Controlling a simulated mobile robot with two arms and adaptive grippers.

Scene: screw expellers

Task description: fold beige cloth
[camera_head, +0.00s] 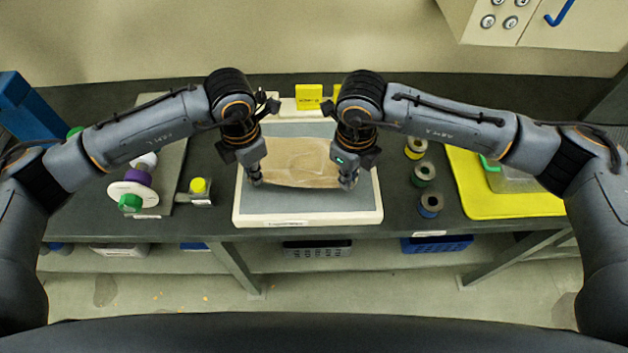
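The beige cloth (300,166) lies on a grey board with a pale rim (308,217) in the middle of the bench. It looks like a wide, short shape with wrinkles on its upper part. My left gripper (256,181) is at the cloth's left end, pointing down. My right gripper (347,180) is at the cloth's right end, also pointing down. Both fingertips are small and dark here, so I cannot tell whether they pinch the cloth or only touch beside it. The cloth's two ends are partly hidden by the grippers.
Left of the board are green, purple and white round parts (136,185) and a yellow-capped item (198,187). Several spools (424,175) stand to the right, beside a yellow tray (470,198). Yellow blocks (308,96) are behind the board. The board's front is clear.

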